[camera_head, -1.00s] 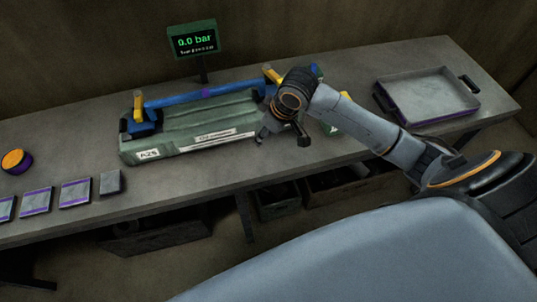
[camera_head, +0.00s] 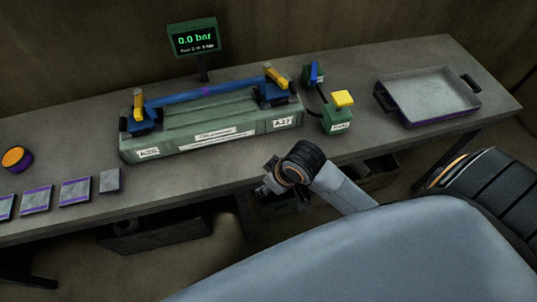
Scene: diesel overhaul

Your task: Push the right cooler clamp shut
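The green cooler stand (camera_head: 220,138) sits on the bench with a blue cooler tube (camera_head: 185,98) lying along its top. The right clamp (camera_head: 273,94) is a blue block with a yellow lever (camera_head: 276,77) that slants up to the left. The left clamp (camera_head: 145,122) has a yellow lever (camera_head: 138,104) standing nearly upright. My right gripper (camera_head: 270,178) is in front of the bench edge, below and apart from the right clamp. Its fingers are small and partly hidden, so their opening is unclear. My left gripper is out of view.
A display (camera_head: 194,40) reading 0.0 bar stands behind the stand. A green box with a yellow top (camera_head: 342,99) and a blue-handled valve (camera_head: 314,73) stand right of it. A grey tray (camera_head: 430,98) lies farther right. Several small blocks and an orange-topped puck (camera_head: 15,159) lie left.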

